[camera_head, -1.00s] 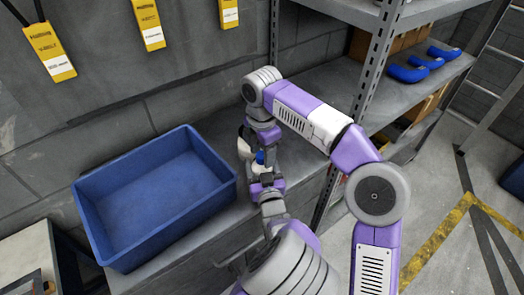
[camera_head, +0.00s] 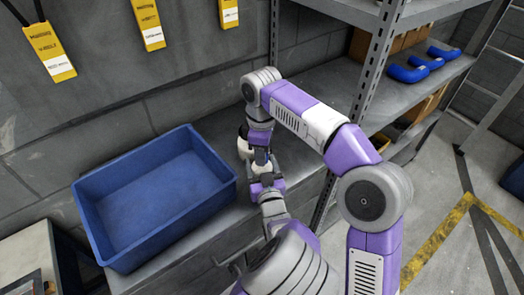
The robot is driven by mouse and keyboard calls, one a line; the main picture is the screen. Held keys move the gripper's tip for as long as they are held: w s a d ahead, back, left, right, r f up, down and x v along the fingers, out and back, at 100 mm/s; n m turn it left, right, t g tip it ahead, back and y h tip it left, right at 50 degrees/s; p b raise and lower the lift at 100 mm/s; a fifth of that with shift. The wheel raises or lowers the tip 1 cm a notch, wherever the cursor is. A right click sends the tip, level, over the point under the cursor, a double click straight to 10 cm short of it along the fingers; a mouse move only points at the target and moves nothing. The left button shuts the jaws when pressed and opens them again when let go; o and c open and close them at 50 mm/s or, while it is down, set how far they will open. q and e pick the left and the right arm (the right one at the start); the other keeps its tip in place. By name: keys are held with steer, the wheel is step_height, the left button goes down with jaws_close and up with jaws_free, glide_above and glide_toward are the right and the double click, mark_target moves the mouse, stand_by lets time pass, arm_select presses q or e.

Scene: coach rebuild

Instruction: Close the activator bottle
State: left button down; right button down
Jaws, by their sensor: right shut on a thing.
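A small white bottle (camera_head: 262,169) shows between my two grippers, above the grey bench, mostly covered by them. My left gripper (camera_head: 264,176) reaches up from below with its fingers around or beside the bottle; their gap is too small to judge. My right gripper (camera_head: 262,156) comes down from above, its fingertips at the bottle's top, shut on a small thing. That is likely the blue cap, which is now hidden behind the fingers.
A large empty blue bin (camera_head: 155,205) stands on the bench (camera_head: 222,232) to the left. A metal shelf (camera_head: 335,85) with blue parts (camera_head: 408,74) stands to the right.

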steer(key=m, duration=0.8)
steer(key=shift+m, duration=0.3)
steer(key=c, duration=0.7)
jaws_free()
steer(key=shift+r, duration=3.75)
arm_select(q)
steer(key=shift+c, duration=0.4)
jaws_free()
